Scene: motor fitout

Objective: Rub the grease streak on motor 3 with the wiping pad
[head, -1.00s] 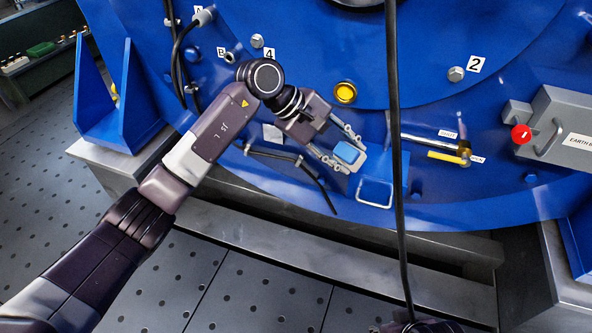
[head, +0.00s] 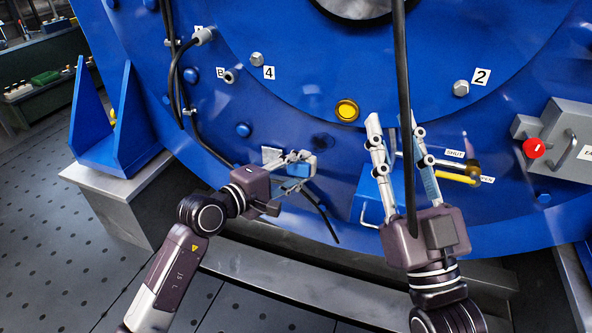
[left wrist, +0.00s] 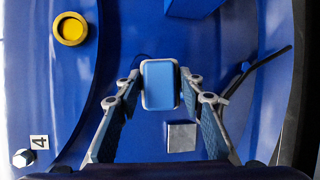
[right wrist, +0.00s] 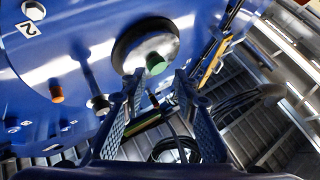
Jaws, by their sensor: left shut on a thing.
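The wiping pad (head: 299,170), blue with a pale grey rim, is clamped between the fingertips of my left gripper (head: 296,160), in front of the blue motor face. It also shows in the left wrist view (left wrist: 159,85), face-on between the fingers. A dark smudge (head: 322,141), perhaps the grease streak, lies on the blue face just above and right of the pad; whether the pad touches the face cannot be told. No number 3 is readable. My right gripper (head: 392,120) is open and empty, fingers pointing up; it also shows in the right wrist view (right wrist: 156,79).
A yellow-handled valve (head: 458,178) and a blue box (head: 370,190) are close by. A grey box with a red knob (head: 534,148) is at right. A yellow button (head: 347,110) sits above the smudge.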

